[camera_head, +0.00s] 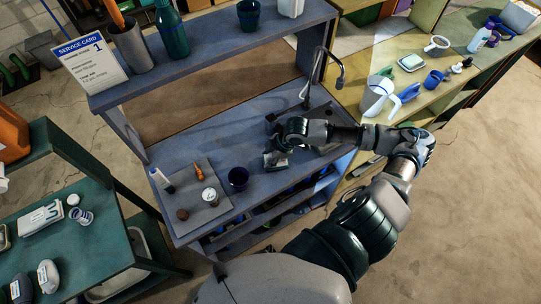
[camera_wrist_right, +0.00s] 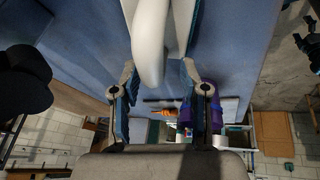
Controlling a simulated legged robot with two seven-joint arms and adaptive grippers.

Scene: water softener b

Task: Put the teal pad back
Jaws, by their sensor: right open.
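My right gripper (camera_head: 275,158) is over the blue bench, open, between the dark blue cup (camera_head: 238,177) and the tap (camera_head: 320,75). In the right wrist view the fingers of the gripper (camera_wrist_right: 160,78) stand apart, with a smooth white rounded thing (camera_wrist_right: 150,40) in the gap between them. I cannot tell what it is or whether the fingers touch it. I cannot make out the teal pad for certain. A small pale green-white block (camera_head: 411,62) lies on the olive counter at the right, well away from the gripper. My left gripper is out of view.
A grey mat (camera_head: 190,218) with a gauge, an orange tool and a marker lies left of the cup. A raised shelf (camera_head: 205,45) spans the back. A white jug (camera_head: 377,97) stands on the olive counter.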

